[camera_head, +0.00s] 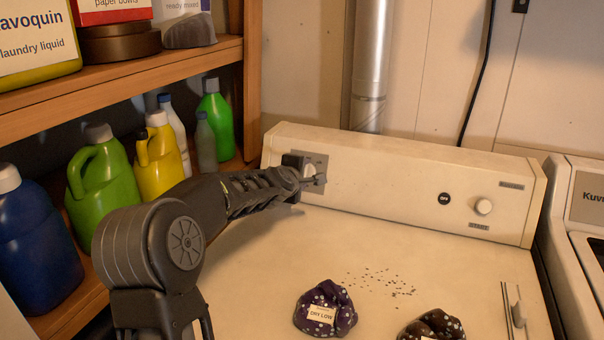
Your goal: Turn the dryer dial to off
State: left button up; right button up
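The cream dryer's control panel (400,180) runs along the back of its top. At its left end is a grey plate (321,160) with a dial (309,170), mostly hidden behind my gripper, so its setting cannot be read. My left gripper (318,181) comes in from the left and is right at this dial. Whether its fingers touch or grip the dial cannot be told. At the panel's right are a round black OFF marking (445,198) and a small white knob (483,206). My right gripper is not in view.
On the dryer top (400,250) lie a dark dotted bundle tagged DRY LOW (325,309), a second bundle (434,326) and scattered specks. A wooden shelf (120,77) with several bottles stands left. Another machine (585,215) stands right.

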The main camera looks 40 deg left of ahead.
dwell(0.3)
pick_arm(q)
jog(key=o, duration=1.4)
jog(key=shift+c, duration=0.2)
jog(key=shift+s, duration=0.1)
jog(key=v, duration=0.7)
jog(key=shift+s+d, duration=0.15)
jog(key=shift+s, duration=0.15)
jog(key=shift+r, duration=0.1)
